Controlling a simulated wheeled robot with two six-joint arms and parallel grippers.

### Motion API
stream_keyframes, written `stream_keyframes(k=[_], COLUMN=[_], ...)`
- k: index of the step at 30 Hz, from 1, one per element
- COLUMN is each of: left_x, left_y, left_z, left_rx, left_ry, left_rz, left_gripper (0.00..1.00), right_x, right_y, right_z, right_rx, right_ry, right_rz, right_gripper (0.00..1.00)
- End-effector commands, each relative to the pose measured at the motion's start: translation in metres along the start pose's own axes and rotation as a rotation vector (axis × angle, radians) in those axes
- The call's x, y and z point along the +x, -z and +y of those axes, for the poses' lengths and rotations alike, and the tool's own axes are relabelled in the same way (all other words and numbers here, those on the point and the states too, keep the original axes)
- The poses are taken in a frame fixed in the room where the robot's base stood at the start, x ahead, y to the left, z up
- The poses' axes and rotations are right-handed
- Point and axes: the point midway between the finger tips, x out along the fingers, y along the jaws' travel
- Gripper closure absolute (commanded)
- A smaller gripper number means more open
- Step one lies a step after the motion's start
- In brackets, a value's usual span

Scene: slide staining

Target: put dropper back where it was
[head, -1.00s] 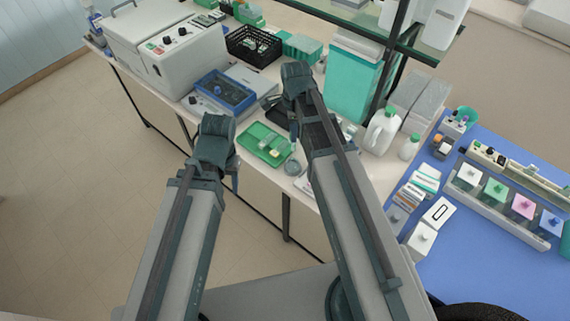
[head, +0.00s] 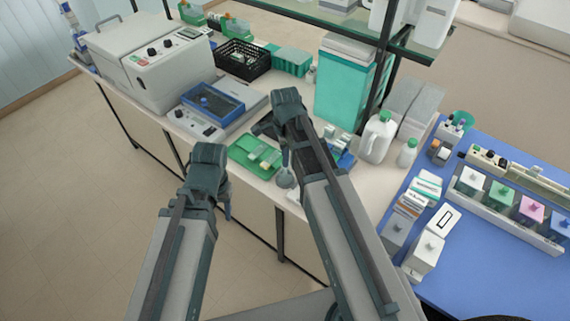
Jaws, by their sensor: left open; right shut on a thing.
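My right gripper (head: 264,128) is over the bench, at the back edge of the green tray (head: 238,155). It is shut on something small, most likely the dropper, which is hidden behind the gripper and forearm. My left gripper (head: 227,206) is open and empty. It hangs in front of the bench's front edge, lower left of the tray. The green tray lies flat on the bench with small pale and yellowish-green items in it. A small grey rounded vessel (head: 286,179) stands right of the tray, close beside my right forearm.
A blue-framed device (head: 213,102) and a large white machine (head: 155,65) stand left. A black basket (head: 243,60) and a teal bin (head: 345,90) are behind. White bottles (head: 377,137) stand right of my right arm. A blue mat (head: 490,245) carries staining jars.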

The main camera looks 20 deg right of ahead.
Motion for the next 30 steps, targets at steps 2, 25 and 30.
stream_keyframes(k=[2, 25, 30], left_x=[0.017, 0.03, 0.03], left_y=[0.001, 0.002, 0.002], left_z=[0.002, 0.003, 0.003], left_rx=[-0.001, -0.001, -0.001], left_ry=[0.0, 0.0, 0.0], left_rz=[0.0, 0.0, 0.0], left_gripper=[0.5, 0.5, 0.5], right_x=[0.018, 0.03, 0.03], right_y=[0.0, 0.0, 0.0], right_z=[0.0, 0.0, 0.0], right_rx=[0.0, 0.0, 0.0], right_ry=[0.0, 0.0, 0.0], right_rz=[0.0, 0.0, 0.0], right_gripper=[1.0, 0.66, 0.45])
